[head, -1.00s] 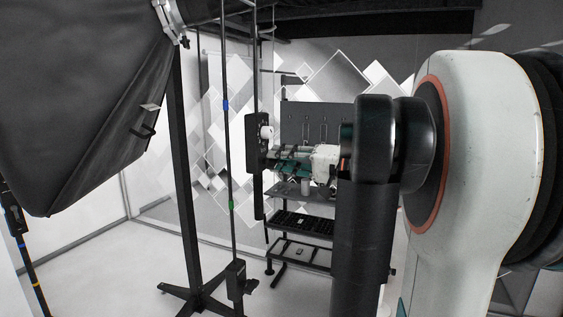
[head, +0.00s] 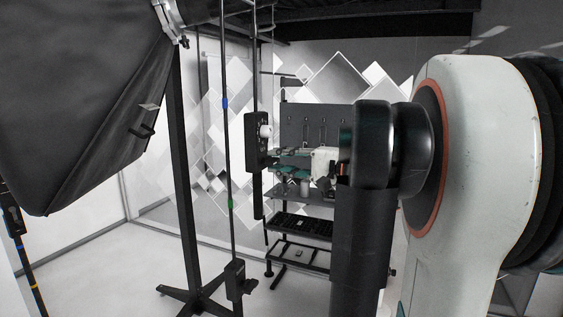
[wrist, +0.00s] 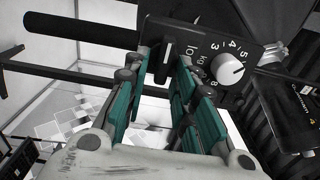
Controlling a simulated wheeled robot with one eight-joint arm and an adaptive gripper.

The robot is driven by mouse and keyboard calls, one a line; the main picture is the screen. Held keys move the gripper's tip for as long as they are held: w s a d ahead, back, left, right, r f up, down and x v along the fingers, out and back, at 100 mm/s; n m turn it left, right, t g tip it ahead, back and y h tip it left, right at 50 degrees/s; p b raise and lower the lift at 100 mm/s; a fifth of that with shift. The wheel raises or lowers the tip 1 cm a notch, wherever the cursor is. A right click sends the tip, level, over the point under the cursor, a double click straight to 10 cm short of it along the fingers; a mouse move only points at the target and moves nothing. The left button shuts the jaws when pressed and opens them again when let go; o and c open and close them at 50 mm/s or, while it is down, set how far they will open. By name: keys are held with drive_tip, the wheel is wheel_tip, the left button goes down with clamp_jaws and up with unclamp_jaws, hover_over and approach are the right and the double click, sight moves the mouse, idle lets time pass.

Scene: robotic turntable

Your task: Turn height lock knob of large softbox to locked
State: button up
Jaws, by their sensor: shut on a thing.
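The large black softbox (head: 80,90) fills the upper left of the head view. A black box with a white dial knob (head: 265,131) hangs on a dark pole near the centre; its numbered face (wrist: 205,48) shows close up in the wrist view. My gripper (head: 283,153) is beside the lower right of this box. In the wrist view its teal fingers (wrist: 166,72) lie either side of the box's end with the slot, shut on it; the exact contact is hard to see. I cannot tell which part is the height lock knob.
A thin pole with blue and green marks (head: 228,150) stands left of the box, with a black clamp (head: 236,278) low on it. A stand's feet (head: 195,297) spread on the floor. A dark shelf rack (head: 300,225) stands behind. Open floor lies at lower left.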

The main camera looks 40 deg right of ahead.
drive_tip(key=o, duration=0.7)
drive_tip(key=shift+s, duration=0.1)
drive_tip(key=v, duration=1.2)
